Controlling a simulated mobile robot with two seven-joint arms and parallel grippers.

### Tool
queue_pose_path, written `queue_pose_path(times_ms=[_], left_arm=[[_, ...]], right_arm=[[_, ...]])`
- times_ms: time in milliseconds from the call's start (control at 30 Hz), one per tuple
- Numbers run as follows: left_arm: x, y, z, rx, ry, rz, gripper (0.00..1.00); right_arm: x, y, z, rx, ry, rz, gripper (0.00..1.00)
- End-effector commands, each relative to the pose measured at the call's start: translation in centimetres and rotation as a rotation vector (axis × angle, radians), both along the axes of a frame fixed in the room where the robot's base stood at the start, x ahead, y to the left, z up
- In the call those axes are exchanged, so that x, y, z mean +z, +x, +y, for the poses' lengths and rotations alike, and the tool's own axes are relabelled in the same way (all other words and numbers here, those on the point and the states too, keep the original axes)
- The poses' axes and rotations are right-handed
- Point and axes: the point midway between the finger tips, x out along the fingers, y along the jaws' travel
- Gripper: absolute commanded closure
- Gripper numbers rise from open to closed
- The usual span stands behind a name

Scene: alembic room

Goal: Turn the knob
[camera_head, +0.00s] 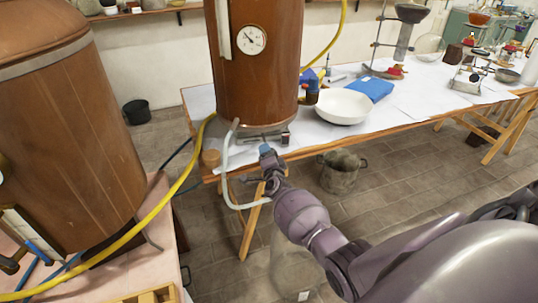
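A copper-brown cylinder (258,85) with a round gauge (251,40) stands on the white-covered table. A pale bent pipe (227,183) runs down from its base. A small blue-grey piece (265,149), perhaps the knob, shows below the cylinder beside the pipe. My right arm comes in from the lower right, and its gripper (270,163) is at this piece, in front of the table edge. The fingers are small and partly hidden, so I cannot tell whether they touch or grip it. My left gripper is not in view.
A larger copper vessel (65,130) stands at left, with a yellow hose (140,226) crossing in front. A white bowl (342,106) and blue object (369,89) lie on the table (415,98). A metal pot (340,177) is on the floor below.

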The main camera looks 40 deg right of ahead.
Motion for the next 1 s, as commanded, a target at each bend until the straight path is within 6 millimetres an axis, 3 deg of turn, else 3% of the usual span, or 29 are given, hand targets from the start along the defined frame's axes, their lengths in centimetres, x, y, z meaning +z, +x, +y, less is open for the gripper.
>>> queue_pose_path(times_ms=[500, 1000], left_arm=[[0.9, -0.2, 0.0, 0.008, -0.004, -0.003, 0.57], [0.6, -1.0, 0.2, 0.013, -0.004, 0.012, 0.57]], right_arm=[[-0.1, 0.0, 0.0, 0.001, -0.409, 0.179, 0.61], [-0.3, -0.1, -0.1, 0.000, -0.583, 0.254, 0.61]])
